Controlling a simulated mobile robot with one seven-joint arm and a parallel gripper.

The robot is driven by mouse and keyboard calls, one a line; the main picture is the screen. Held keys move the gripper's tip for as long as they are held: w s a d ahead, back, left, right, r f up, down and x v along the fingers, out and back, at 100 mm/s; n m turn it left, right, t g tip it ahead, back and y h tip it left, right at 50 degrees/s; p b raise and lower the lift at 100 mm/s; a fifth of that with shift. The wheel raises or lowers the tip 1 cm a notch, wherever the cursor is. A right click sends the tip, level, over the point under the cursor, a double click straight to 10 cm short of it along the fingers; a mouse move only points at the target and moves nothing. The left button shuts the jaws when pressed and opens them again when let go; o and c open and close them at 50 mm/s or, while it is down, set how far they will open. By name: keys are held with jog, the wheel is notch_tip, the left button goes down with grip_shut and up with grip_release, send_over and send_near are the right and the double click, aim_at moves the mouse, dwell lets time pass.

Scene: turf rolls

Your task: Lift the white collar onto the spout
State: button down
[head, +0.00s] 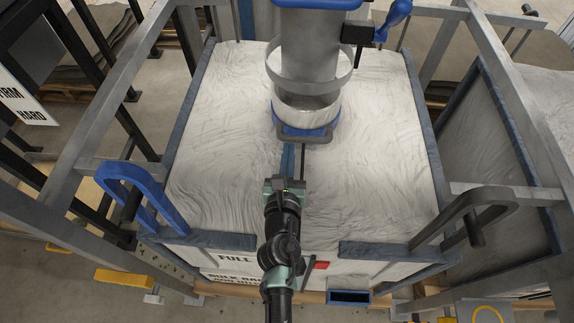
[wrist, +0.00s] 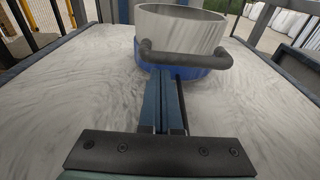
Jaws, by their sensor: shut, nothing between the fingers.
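The white collar (head: 306,110) stands on the white bag top, with a blue band round its base and a dark handle (head: 318,138) on its near side. The wrist view shows the collar (wrist: 180,30) and handle (wrist: 190,63) too. The grey spout (head: 308,45) comes down from above, and its lower end is over the collar. My gripper (head: 288,148) is shut and empty, its blue fingers pointing at the handle from the near side. In the wrist view the fingertips (wrist: 157,75) meet the handle's left part; I cannot tell if they touch it.
A pale ring (head: 310,83) surrounds the spout's lower part. The spout has a blue lever (head: 396,15) at its right. A blue hooped bar (head: 130,195) and a dark one (head: 470,215) stand at the near corners. The bag top is clear on both sides of the collar.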

jog(key=shift+w, duration=0.5)
notch_tip(320, 180, up, 12)
jog(key=p, duration=1.2)
jog(key=shift+f, duration=0.15)
